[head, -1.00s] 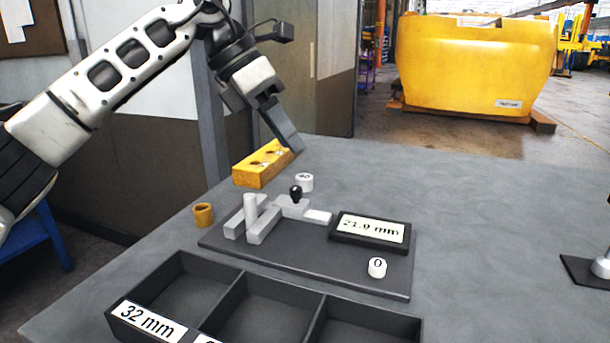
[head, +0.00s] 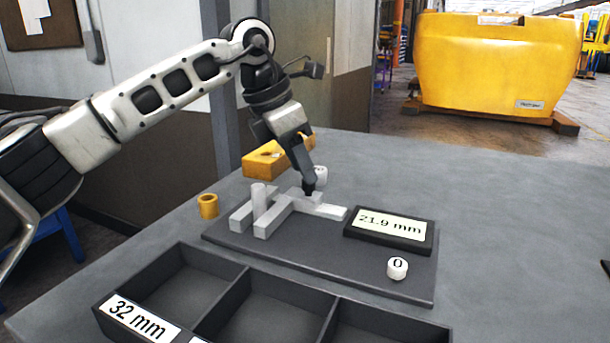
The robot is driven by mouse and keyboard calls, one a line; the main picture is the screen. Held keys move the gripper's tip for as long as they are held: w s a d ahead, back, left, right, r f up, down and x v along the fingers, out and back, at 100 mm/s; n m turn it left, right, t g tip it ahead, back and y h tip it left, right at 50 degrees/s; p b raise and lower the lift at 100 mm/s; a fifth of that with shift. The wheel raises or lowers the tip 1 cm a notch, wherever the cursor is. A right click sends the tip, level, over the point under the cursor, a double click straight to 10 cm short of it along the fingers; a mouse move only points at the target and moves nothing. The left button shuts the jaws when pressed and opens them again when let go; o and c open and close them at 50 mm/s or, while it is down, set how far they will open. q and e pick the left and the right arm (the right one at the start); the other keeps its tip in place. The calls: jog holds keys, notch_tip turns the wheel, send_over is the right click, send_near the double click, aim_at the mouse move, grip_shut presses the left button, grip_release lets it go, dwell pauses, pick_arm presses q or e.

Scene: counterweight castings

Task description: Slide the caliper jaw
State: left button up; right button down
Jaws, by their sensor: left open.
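The caliper (head: 262,229) stands on a dark base plate (head: 325,262), with two light grey jaws and a pale upright cylinder (head: 258,197) between them. Its sliding jaw (head: 275,217) is on the right, with a slide bar (head: 328,211) reaching right. The display (head: 391,227) reads 21.9 mm. My left gripper (head: 309,186) points down at the black knob on the sliding jaw, which it mostly hides. The gripper is open; I cannot tell whether the fingers touch the knob. My right gripper is not in view.
A white button marked 0 (head: 397,268) sits on the plate. A yellow block (head: 264,160) and a white round piece (head: 321,175) lie behind, partly hidden. A sorting tray (head: 215,302) is in front.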

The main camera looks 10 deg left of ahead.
pick_arm(q)
jog(key=shift+x, duration=0.95)
jog(key=shift+w+d+f, duration=0.1)
jog(key=shift+f, duration=0.1)
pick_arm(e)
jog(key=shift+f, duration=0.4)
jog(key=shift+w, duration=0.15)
pick_arm(q)
grip_shut()
jog(key=shift+s+d, duration=0.15)
jog(key=shift+d, duration=0.75)
jog(key=shift+s+d, duration=0.2)
jog(key=shift+d, duration=0.65)
jog(key=shift+a, duration=0.1)
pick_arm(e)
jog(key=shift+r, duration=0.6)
pick_arm(q)
grip_release()
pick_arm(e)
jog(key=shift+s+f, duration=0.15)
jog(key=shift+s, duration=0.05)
pick_arm(q)
jog(key=shift+r, duration=0.1)
